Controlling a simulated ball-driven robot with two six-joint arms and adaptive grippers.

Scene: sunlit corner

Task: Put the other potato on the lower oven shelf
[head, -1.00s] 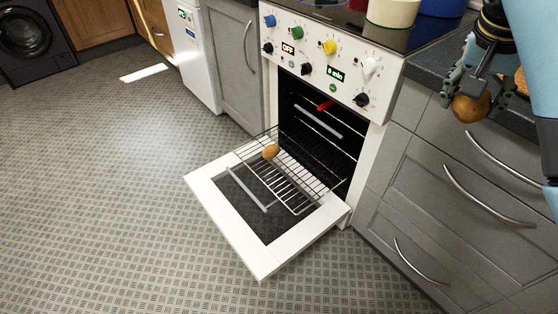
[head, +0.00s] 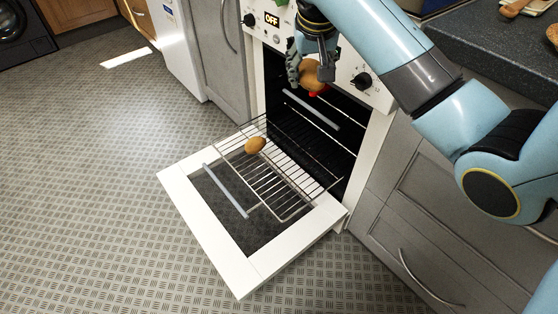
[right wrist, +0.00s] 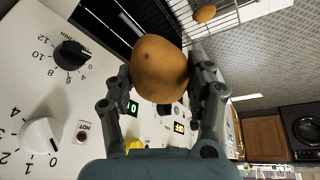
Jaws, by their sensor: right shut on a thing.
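My right gripper (head: 318,66) is shut on a brown potato (head: 308,75) in front of the oven's control panel, above the open oven. In the right wrist view the held potato (right wrist: 160,69) sits between both fingers. The other potato (head: 255,144) lies on the pulled-out lower oven shelf (head: 262,185), a wire rack, near its far left corner. It also shows in the right wrist view (right wrist: 204,13). The oven door (head: 255,262) is folded down open below the rack. My left gripper is not in view.
The oven cavity (head: 310,130) is dark, with a red thing near its top, partly hidden by the held potato. Grey drawers (head: 450,200) and a dark worktop (head: 490,50) stand to the right. The rack's right part is bare. The floor at left is clear.

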